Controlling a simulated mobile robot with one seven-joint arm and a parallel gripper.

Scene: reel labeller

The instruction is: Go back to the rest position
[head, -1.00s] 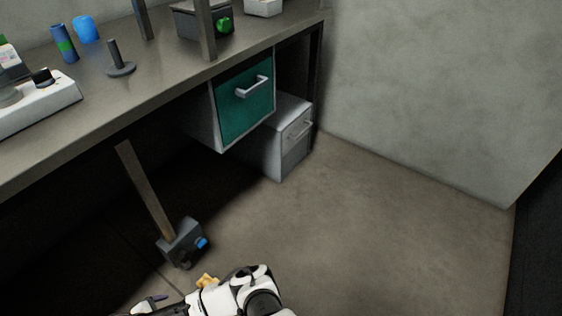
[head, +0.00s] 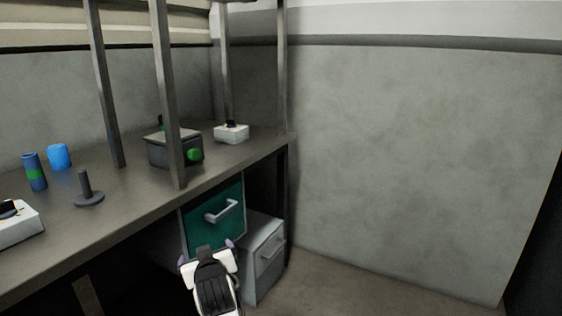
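My gripper (head: 206,252) is in the lower middle of the head view, in front of the teal drawer (head: 214,217) under the workbench. It points away from the camera. Its two purple-tipped fingers stand apart, one at each side of the dark wrist part. I see nothing held between them, though the wrist hides part of the gap. The drawer is shut, with a light bar handle. I cannot tell how far the gripper is from the drawer front.
The workbench (head: 120,215) carries a reel spindle (head: 85,188), blue rolls (head: 60,156), a grey box with a green knob (head: 172,150), a small white device (head: 231,134) and upright posts. A grey cabinet (head: 262,262) stands below. Floor at right is clear.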

